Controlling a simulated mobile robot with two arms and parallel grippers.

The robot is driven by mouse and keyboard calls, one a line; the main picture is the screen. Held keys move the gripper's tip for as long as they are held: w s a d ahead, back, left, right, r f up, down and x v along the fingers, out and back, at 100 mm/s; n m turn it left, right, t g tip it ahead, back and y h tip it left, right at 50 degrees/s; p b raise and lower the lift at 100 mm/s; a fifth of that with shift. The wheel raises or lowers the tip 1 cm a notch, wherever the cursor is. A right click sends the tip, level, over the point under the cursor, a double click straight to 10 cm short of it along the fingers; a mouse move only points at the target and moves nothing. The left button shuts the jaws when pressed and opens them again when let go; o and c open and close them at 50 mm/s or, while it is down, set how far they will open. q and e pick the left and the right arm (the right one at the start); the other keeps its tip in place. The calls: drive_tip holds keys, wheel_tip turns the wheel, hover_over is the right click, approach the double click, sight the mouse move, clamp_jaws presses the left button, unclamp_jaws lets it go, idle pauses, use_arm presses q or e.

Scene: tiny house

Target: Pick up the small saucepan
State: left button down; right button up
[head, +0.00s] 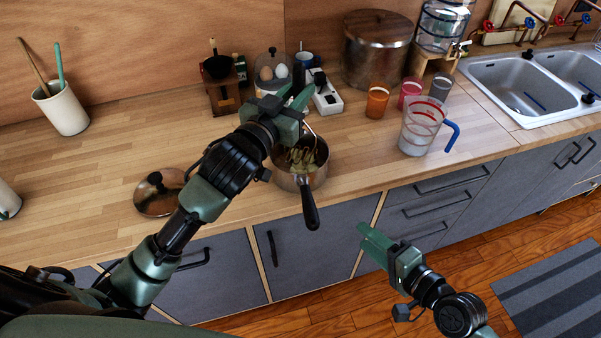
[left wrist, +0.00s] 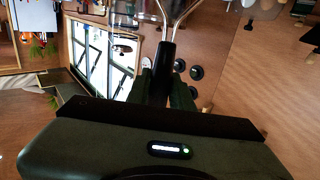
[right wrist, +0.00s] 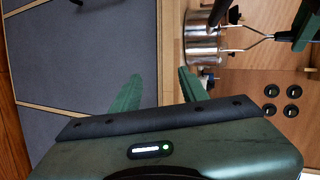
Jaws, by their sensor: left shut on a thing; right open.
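The small saucepan (head: 287,183) stands near the counter's front edge, its black handle (head: 310,212) pointing out over the edge. Yellowish pieces lie inside it. Its metal side also shows in the right wrist view (right wrist: 203,48). My left gripper (head: 298,96) is above the pan, shut on a utensil with a black handle (left wrist: 167,62) and a bent metal wire end, which looks like a masher. The wire reaches down into the pan. My right gripper (head: 366,236) is open and empty, in front of the cabinets, lower than and right of the pan handle.
A lid (head: 159,192) lies left of the pan. An orange cup (head: 377,101), a measuring jug (head: 421,135) and a large pot (head: 375,60) stand to the right. A coffee grinder (head: 222,92) and an egg holder (head: 270,82) stand behind.

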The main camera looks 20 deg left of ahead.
sight(311, 203)
use_arm(q)
drive_tip(key=shift+f+b, duration=0.35)
drive_tip(key=shift+f, duration=0.1)
use_arm(e)
drive_tip(key=s+a+r+g+y, duration=0.1)
drive_tip(key=s+a+r+y, duration=0.1)
drive_tip(key=r, duration=0.2)
drive_tip(key=s+a+r+y, duration=0.1)
drive_tip(key=s+a+r, duration=0.2)
drive_tip(key=r, duration=0.1)
use_arm(q)
wheel_tip(311, 203, up, 2)
drive_tip(key=shift+p, duration=1.05)
drive_tip(key=shift+r, duration=0.25)
drive_tip(key=shift+r+p, duration=0.55)
drive_tip(key=shift+p, duration=0.2)
use_arm(e)
drive_tip(key=x, duration=0.7)
drive_tip(key=w+x, duration=0.1)
drive_tip(key=x, duration=0.2)
drive_tip(key=shift+w+a+r, duration=0.1)
drive_tip(key=shift+r, duration=0.25)
drive_tip(key=shift+w+a+f, duration=0.2)
drive_tip(key=shift+a, duration=0.25)
drive_tip(key=shift+d, duration=0.1)
clamp_jaws()
